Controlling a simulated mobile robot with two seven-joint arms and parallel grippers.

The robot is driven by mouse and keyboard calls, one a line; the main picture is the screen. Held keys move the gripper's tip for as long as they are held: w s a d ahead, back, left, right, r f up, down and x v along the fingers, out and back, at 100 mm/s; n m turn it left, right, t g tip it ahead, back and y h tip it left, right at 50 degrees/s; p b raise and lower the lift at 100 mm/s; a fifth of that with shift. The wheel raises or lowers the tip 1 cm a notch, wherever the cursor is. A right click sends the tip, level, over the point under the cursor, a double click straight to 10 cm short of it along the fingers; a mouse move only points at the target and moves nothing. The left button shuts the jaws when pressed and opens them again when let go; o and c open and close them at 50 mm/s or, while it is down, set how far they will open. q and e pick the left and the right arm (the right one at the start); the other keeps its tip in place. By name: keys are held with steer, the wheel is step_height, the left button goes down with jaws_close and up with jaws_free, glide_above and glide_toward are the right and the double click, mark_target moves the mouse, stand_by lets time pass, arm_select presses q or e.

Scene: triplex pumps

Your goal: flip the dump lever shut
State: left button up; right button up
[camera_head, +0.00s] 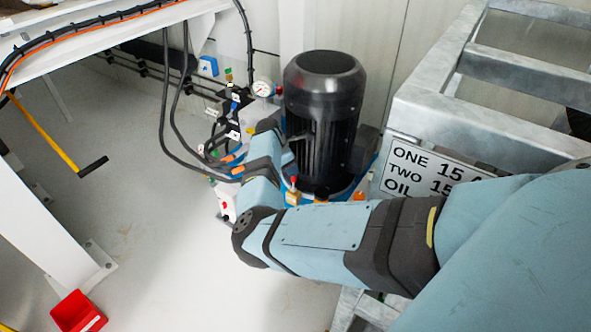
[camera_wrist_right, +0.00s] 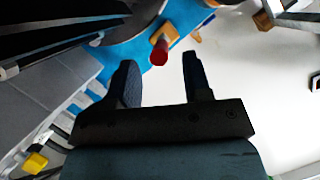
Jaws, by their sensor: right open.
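My right arm reaches in from the right in the head view and bends up to the pump unit beside the black motor (camera_head: 325,110). In the right wrist view my right gripper (camera_wrist_right: 158,60) is open, its two dark fingers apart. A red-tipped part (camera_wrist_right: 159,50) on a brass-coloured fitting shows beyond and between the fingertips; I cannot tell whether it is the dump lever. No contact with it is clear. A red-tipped brass fitting (camera_head: 293,196) also shows beside the motor in the head view. My forearm and wrist hide part of the unit. My left gripper is out of view.
A pressure gauge (camera_head: 263,88) and several hoses crowd the unit's left side. A grey metal frame with a sign (camera_head: 432,170) stands at the right. A red bin (camera_head: 78,312) lies at bottom left. The pale floor (camera_head: 160,200) left of the unit is clear.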

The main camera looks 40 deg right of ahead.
mark_target(294, 179)
steer(key=b+x, duration=0.1)
steer(key=x, duration=0.4)
steer(key=shift+d+f, duration=0.1)
steer(key=shift+f, duration=0.05)
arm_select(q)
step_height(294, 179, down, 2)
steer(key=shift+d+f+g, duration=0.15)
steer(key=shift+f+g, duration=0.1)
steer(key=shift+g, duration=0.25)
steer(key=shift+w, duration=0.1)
arm_select(e)
jaws_close()
